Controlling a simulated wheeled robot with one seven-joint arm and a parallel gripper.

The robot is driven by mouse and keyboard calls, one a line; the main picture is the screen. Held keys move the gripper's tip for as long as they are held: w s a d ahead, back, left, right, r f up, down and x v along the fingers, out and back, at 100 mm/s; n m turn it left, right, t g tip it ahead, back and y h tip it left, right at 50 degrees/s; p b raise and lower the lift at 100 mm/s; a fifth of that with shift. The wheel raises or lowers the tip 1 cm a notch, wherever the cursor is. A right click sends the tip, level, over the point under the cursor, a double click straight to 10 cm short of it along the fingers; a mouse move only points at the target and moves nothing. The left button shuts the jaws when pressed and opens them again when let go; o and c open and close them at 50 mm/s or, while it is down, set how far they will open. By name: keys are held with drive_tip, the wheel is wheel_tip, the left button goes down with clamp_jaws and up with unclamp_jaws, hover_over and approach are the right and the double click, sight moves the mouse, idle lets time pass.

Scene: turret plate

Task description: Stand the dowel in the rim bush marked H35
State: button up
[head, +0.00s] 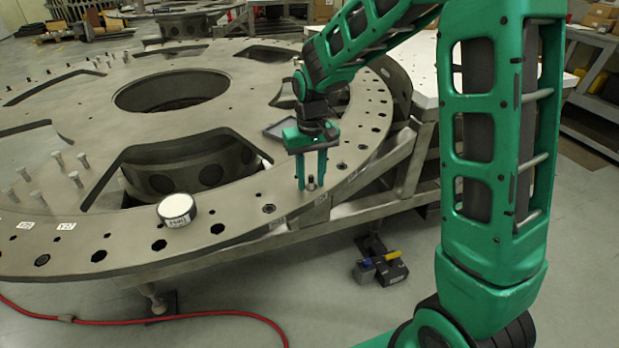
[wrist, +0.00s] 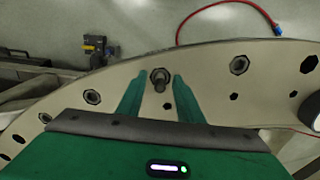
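The dowel looks to be the short dark-grey metal pin (head: 311,183) at the near right rim of the turret plate (head: 130,238). In the wrist view the pin (wrist: 160,85) sits at a hexagonal-looking rim bush (wrist: 160,73); how deep it sits is hidden. My gripper (head: 311,182) points down over the rim with its green fingers on either side of the pin. In the wrist view the fingers (wrist: 160,80) are spread, with plate visible between each finger and the pin. No H35 mark is readable.
A white-topped round can (head: 177,210) stands on the near rim. Several pegs (head: 75,178) stand at the left. A red hose (head: 150,318) runs on the floor.

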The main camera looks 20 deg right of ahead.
wheel_tip(320, 180, up, 11)
drive_tip(key=shift+f, duration=0.15)
idle(0.5)
drive_tip(key=shift+d, duration=0.1)
idle(0.3)
